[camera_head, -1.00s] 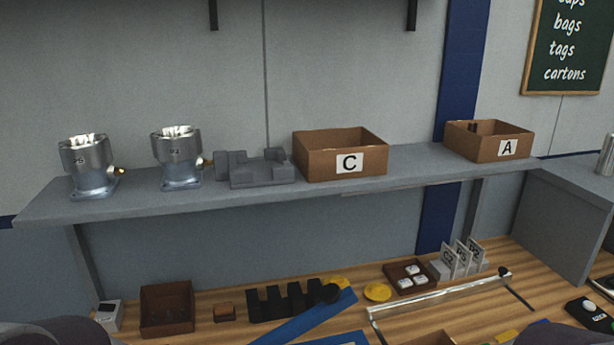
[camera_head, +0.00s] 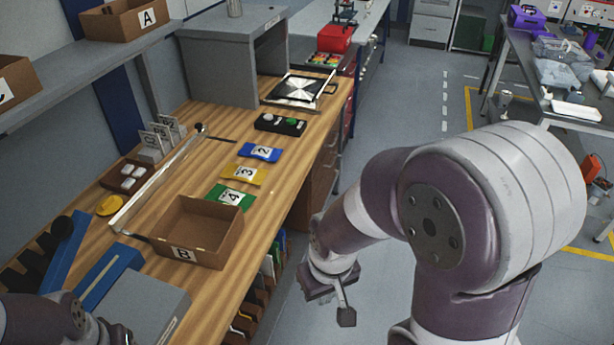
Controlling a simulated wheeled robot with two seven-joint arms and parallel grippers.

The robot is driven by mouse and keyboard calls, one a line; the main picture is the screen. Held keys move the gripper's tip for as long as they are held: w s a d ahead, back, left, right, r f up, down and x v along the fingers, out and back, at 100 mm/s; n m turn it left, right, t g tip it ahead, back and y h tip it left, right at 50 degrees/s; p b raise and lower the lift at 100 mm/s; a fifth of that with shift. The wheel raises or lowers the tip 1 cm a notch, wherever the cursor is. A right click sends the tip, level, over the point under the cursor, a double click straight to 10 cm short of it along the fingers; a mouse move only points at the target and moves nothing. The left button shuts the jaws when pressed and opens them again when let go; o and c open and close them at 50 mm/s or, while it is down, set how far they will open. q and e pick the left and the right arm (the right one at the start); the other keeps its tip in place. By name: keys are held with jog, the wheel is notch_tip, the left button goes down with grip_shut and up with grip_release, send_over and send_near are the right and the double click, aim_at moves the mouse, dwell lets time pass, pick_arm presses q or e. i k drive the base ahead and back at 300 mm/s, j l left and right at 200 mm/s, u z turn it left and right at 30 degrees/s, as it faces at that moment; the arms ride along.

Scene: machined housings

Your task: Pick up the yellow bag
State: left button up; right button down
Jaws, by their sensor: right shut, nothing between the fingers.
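The yellow bag (camera_head: 243,175), a flat packet marked 3, lies on the wooden bench between a blue packet (camera_head: 260,153) marked 2 and a green packet (camera_head: 229,197) marked 4. My right gripper (camera_head: 345,314) is shut and empty. It points down over the floor, to the right of the bench and apart from the bag. Part of my left arm shows at the bottom left corner; its fingers cannot be made out.
An open cardboard box B (camera_head: 215,232) stands just in front of the packets. A black two-button box (camera_head: 280,124) lies behind them. A metal rail (camera_head: 155,182) runs along their left. A grey cabinet (camera_head: 235,65) stands at the back.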

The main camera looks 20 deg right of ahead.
aim_at(234, 171)
jog(key=j+z, duration=0.1)
jog(key=z, duration=0.3)
jog(key=i+l, duration=1.05)
jog(key=i, duration=0.25)
jog(key=i+l, duration=0.55)
jog(key=i+z, duration=0.05)
jog(key=i, duration=0.05)
